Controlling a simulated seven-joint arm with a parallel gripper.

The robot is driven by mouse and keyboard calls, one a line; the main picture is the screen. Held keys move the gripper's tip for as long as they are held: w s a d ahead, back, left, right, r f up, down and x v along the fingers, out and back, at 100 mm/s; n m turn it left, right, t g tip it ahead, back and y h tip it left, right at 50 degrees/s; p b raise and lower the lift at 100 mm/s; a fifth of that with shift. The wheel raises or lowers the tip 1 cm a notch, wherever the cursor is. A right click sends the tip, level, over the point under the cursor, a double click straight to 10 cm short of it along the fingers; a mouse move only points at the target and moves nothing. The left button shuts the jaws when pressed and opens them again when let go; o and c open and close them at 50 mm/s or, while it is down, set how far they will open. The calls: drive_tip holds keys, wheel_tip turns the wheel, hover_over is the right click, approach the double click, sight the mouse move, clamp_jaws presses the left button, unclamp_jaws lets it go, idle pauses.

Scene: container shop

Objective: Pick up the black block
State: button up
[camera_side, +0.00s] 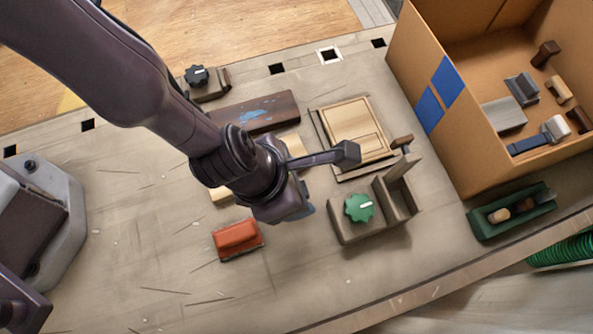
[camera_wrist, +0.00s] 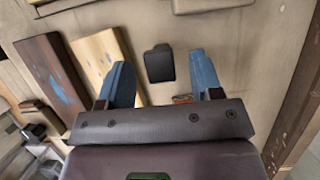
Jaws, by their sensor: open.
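The black block (camera_wrist: 159,63) lies on the table in the wrist view, a small dark piece with a notched end. It shows between the two blue fingers of my gripper (camera_wrist: 160,72), ahead of their tips and apart from them. The fingers are spread with nothing between them.
A red-orange block (camera_side: 238,238) lies left of my gripper. A dark blue-stained plank (camera_side: 270,112) and a framed wooden panel (camera_side: 352,130) lie behind. A green-knobbed fixture (camera_side: 348,232), green tray (camera_side: 510,212) and cardboard box (camera_side: 415,75) stand to the right.

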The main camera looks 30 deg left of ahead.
drive_tip(key=shift+c, duration=0.4)
drive_tip(key=c, duration=1)
drive_tip(key=shift+r, duration=0.1)
